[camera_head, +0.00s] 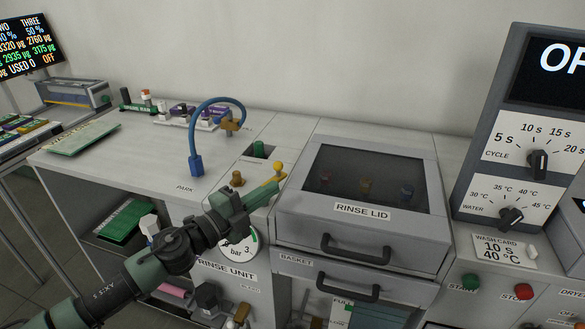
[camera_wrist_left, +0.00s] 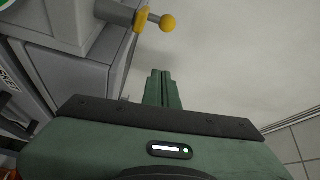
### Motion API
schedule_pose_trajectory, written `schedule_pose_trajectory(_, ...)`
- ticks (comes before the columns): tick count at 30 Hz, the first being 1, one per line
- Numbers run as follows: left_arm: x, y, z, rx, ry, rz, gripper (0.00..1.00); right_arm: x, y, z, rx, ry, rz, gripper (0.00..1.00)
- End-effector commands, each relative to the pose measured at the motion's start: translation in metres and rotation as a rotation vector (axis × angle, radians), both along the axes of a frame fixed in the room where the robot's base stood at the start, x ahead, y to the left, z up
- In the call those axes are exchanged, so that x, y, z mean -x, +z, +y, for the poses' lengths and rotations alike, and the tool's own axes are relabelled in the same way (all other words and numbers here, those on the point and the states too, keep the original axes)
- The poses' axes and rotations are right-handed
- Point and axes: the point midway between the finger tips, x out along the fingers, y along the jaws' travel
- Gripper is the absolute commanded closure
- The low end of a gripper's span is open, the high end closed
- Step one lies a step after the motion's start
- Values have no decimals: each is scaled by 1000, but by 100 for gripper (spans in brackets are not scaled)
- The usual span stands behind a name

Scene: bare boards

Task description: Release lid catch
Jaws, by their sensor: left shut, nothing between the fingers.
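The grey rinse lid (camera_head: 356,222) is down on its box, with a dark window and a black front handle. A yellow lever with a round knob (camera_head: 278,168), which looks like the lid catch, stands just left of the lid. In the left wrist view the yellow knob (camera_wrist_left: 168,22) and its collar sit on a grey post, beyond my fingertips. My green left gripper (camera_head: 266,191) is shut and empty, with its tips close to the yellow lever. The wrist view shows its fingers (camera_wrist_left: 163,82) together and a gap to the knob. My right gripper is not in view.
A blue hose (camera_head: 193,130) arches over the bench behind my left arm. A brown knob (camera_head: 237,179) stands left of the lever. The basket drawer handle (camera_head: 347,287) juts out below the lid. A control panel (camera_head: 520,150) rises at the right.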

Motion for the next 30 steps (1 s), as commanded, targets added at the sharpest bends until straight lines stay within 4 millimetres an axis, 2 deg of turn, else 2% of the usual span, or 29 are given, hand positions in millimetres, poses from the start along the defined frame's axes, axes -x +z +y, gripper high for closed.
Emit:
schedule_pose_trajectory(13, -63, 7, -68, 4, 0, 1, 100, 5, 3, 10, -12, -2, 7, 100)
schedule_pose_trajectory(15, -69, -1, -50, 2, 6, 3, 100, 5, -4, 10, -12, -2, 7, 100)
schedule_pose_trajectory(19, -75, -2, -37, 2, 4, 2, 100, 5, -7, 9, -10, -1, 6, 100)
schedule_pose_trajectory(30, -79, -2, -28, 3, 2, 2, 100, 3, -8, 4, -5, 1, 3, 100)
